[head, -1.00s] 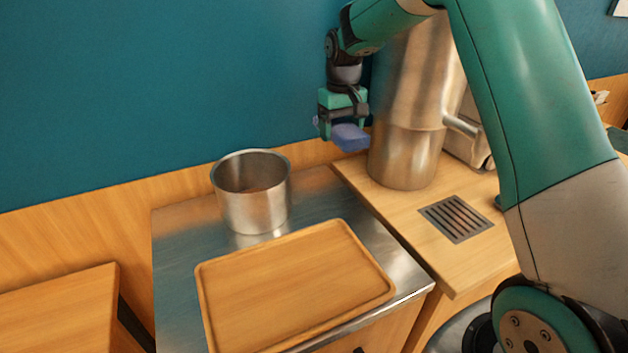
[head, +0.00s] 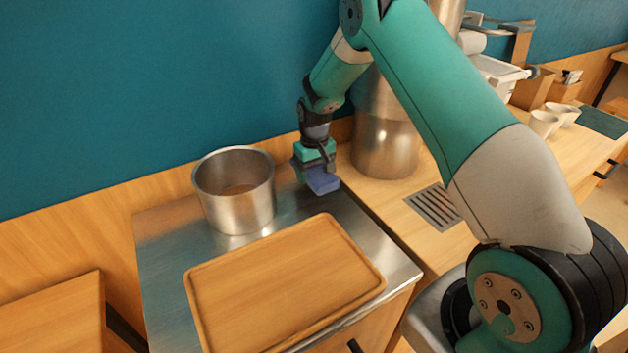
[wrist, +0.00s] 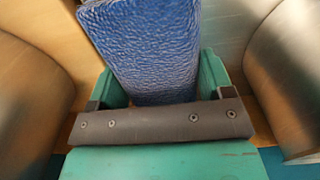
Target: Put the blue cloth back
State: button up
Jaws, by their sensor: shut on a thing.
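The blue cloth (head: 322,183) is a folded, textured block held in my gripper (head: 316,170). In the wrist view the cloth (wrist: 150,48) stands between the two green fingers, and my gripper (wrist: 160,92) is shut on it. In the head view the cloth hangs low over the back right part of the steel counter top (head: 160,245). It is right of the steel pot and left of the tall steel cylinder. Whether its underside touches the steel cannot be told.
The open steel pot (head: 235,205) stands at the back of the steel top. A wooden tray (head: 285,285) lies in front. The tall steel cylinder (head: 385,145) stands on the wooden counter, behind a drain grille (head: 436,207). White cups (head: 545,122) stand farther right. A blue wall closes the back.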

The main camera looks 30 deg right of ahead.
jog(key=shift+f+p, duration=0.35)
jog(key=shift+f, duration=1.65)
jog(key=shift+f, duration=0.15)
jog(key=o, duration=0.9)
